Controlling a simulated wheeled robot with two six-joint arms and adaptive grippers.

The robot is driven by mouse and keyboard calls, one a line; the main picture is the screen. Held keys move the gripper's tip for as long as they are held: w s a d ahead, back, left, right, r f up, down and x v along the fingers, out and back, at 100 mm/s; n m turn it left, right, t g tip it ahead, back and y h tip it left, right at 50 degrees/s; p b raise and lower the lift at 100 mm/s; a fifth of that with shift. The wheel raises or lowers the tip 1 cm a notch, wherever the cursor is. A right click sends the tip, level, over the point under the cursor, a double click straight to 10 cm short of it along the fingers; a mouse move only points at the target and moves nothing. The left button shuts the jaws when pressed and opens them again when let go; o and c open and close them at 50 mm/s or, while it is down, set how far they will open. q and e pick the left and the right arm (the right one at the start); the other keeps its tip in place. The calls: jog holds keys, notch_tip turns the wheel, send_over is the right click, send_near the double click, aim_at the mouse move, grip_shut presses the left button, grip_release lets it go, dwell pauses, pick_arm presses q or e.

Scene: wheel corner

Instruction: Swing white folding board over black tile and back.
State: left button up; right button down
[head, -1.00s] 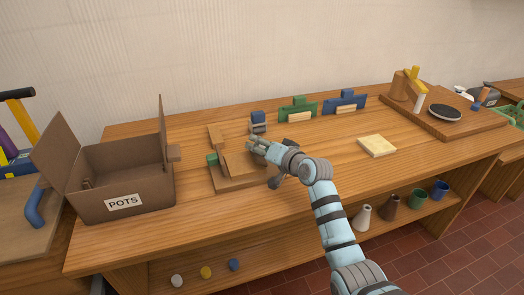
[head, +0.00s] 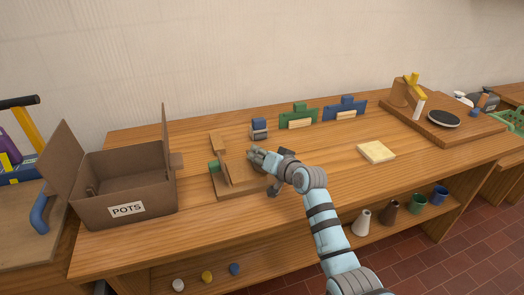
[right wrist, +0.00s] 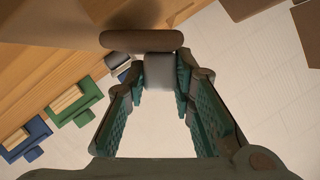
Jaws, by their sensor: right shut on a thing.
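My right gripper (head: 257,156) is over the back right side of a small wooden stand (head: 245,190). The stand carries a brown board (head: 226,170), tilted up, and a green piece (head: 213,167) at its left. In the right wrist view my right gripper (right wrist: 160,88) is shut on a grey block (right wrist: 158,72), beside a rounded brown bar (right wrist: 140,40). My arm hides part of the stand in the head view. I cannot make out a white folding board or a black tile on it. My left gripper is out of view.
A cardboard box (head: 125,190) labelled POTS stands left. A grey and blue block (head: 259,128), a green holder (head: 298,115) and a blue holder (head: 345,107) line the back. A pale yellow pad (head: 376,152) lies right; a board with a black disc (head: 443,119) stands beyond. Table is clear between.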

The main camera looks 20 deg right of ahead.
jog(key=a+n+h+p, duration=0.1)
jog(key=n+p, duration=0.1)
jog(key=p, duration=0.1)
jog(key=shift+s+a+h+p, duration=0.1)
jog(key=shift+a+h+p, duration=0.1)
jog(key=shift+h+p, duration=0.15)
jog(key=shift+a+f+n+h+p, duration=0.35)
jog(key=shift+n+h+p, duration=0.1)
jog(key=shift+n+p, duration=0.3)
jog(key=shift+a+f+n+p, duration=0.2)
jog(key=shift+f+n+p, duration=0.1)
jog(key=shift+n+p, duration=0.1)
jog(key=c, duration=1.4)
grip_release()
jog(key=shift+o, duration=0.2)
jog(key=a+v, duration=0.1)
jog(key=v, duration=1.1)
jog(key=shift+d+r, duration=0.2)
jog(key=shift+d, duration=0.1)
